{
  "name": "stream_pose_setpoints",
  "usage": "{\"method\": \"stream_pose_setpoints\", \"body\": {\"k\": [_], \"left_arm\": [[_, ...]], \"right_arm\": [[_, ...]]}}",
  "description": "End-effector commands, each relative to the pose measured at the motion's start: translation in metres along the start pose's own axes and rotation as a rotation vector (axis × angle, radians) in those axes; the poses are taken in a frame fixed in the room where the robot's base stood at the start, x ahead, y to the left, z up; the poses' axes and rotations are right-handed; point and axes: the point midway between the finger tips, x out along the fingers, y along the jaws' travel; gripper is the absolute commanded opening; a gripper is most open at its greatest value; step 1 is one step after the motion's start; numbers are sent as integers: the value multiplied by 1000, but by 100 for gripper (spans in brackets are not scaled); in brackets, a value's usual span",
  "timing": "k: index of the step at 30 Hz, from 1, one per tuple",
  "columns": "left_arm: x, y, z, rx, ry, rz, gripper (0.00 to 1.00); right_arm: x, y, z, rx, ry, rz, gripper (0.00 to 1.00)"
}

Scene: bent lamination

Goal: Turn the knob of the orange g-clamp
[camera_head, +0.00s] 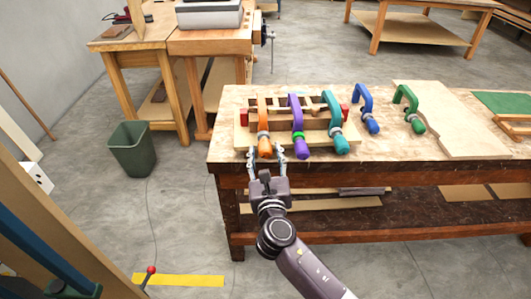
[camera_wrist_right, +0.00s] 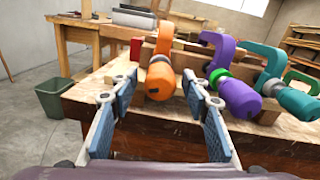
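The orange g-clamp (camera_head: 263,128) stands at the left end of the wooden form (camera_head: 310,137) on the workbench, its knob facing the bench's front edge. In the right wrist view the orange knob (camera_wrist_right: 160,80) shows large, between and beyond the fingertips. My right gripper (camera_head: 264,156) is open just in front of the knob, one finger to each side of it. In the right wrist view the open fingers (camera_wrist_right: 162,95) look empty; I cannot tell whether either touches the knob. My left gripper is not in view.
A purple g-clamp (camera_head: 295,120) stands close to the right of the orange one, with a teal g-clamp (camera_head: 333,120) beyond it. Blue (camera_head: 364,105) and green (camera_head: 406,105) clamps are further right. A green bin (camera_head: 132,150) stands on the floor at left.

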Motion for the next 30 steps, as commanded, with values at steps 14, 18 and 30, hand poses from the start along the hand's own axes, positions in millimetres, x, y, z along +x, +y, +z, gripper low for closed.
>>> {"method": "stream_pose_setpoints", "body": {"k": [14, 18, 30], "left_arm": [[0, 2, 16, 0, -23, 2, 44], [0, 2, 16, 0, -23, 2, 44], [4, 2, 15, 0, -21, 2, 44]], "right_arm": [[0, 0, 0, 4, 0, 0, 2], [0, 0, 0, 31, 0, 0, 2], [0, 0, -1, 284, 0, -2, 2]]}}
